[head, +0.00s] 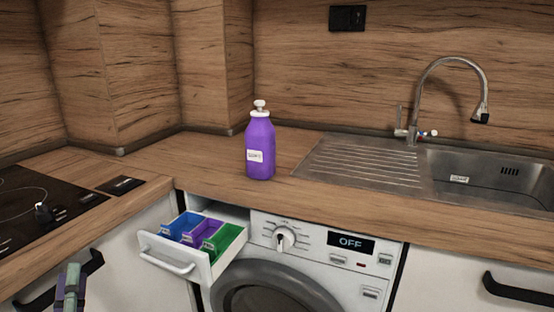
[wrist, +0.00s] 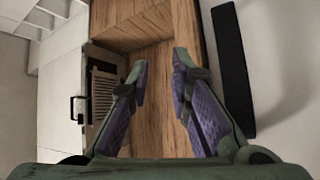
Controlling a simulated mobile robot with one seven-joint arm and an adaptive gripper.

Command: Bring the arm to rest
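My gripper (head: 72,270) shows at the lower left of the head view, low in front of the white cabinet beside the hob. In the wrist view my gripper (wrist: 160,62) has its two purple-padded fingers spread apart, with nothing between them. Most of my arm is outside the head view.
The detergent drawer (head: 170,262) is pulled out of the washing machine (head: 380,270), whose display reads OFF. A purple bottle (head: 260,150) stands upright on the worktop (head: 215,168). The sink (head: 480,175) is right, the hob (head: 45,205) left. A black handle (wrist: 232,70) is near my gripper.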

